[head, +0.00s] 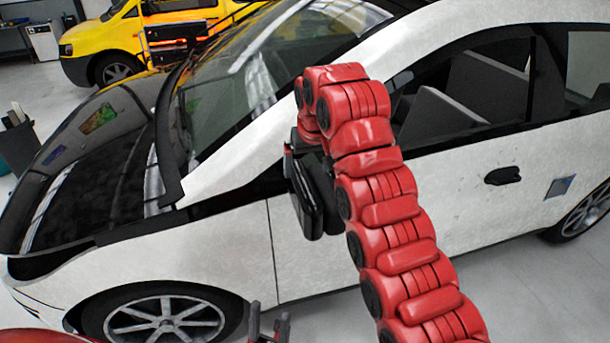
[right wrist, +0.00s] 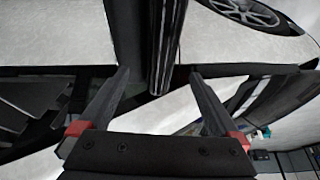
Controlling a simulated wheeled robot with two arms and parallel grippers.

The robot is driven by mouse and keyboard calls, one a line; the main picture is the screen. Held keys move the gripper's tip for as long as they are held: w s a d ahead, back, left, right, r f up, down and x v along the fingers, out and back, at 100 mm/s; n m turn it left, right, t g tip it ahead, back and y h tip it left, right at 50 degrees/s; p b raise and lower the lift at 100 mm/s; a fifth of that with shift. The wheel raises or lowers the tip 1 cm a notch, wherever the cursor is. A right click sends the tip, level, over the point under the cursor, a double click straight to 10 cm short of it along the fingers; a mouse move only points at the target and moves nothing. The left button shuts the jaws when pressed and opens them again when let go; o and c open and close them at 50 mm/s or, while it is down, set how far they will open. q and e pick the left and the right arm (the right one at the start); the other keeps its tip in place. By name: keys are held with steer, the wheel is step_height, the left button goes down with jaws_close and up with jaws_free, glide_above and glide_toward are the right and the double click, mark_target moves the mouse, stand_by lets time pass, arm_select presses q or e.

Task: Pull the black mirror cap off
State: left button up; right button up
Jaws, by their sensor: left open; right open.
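The black mirror cap (head: 308,195) is on the side mirror of the white car (head: 500,215), by the front of the door window, partly behind my right arm. In the right wrist view the dark mirror (right wrist: 165,40) hangs down from the top edge and its end reaches between the fingers of my right gripper (right wrist: 160,75). That gripper is open, with a gap on both sides of the mirror. In the head view my right arm mostly hides its fingers. My left gripper (head: 269,316) is open and empty at the bottom edge, below the car door.
The car's front wheel (head: 165,320) is to the left of my left gripper. The car's side fills the middle and right. A yellow van (head: 125,45) stands behind. Grey floor is free at the lower right.

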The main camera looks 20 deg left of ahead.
mark_target(298, 181)
steer(key=shift+p+x, duration=0.65)
steer(key=shift+x, duration=2)
jaws_close()
steer(key=shift+s+a, duration=0.35)
steer(key=shift+a, duration=0.3)
steer(key=s+a, duration=0.3)
steer(key=a, duration=0.2)
steer(key=shift+s+a+b, duration=0.3)
steer(key=shift+s+a, duration=0.05)
steer(key=shift+s, duration=0.05)
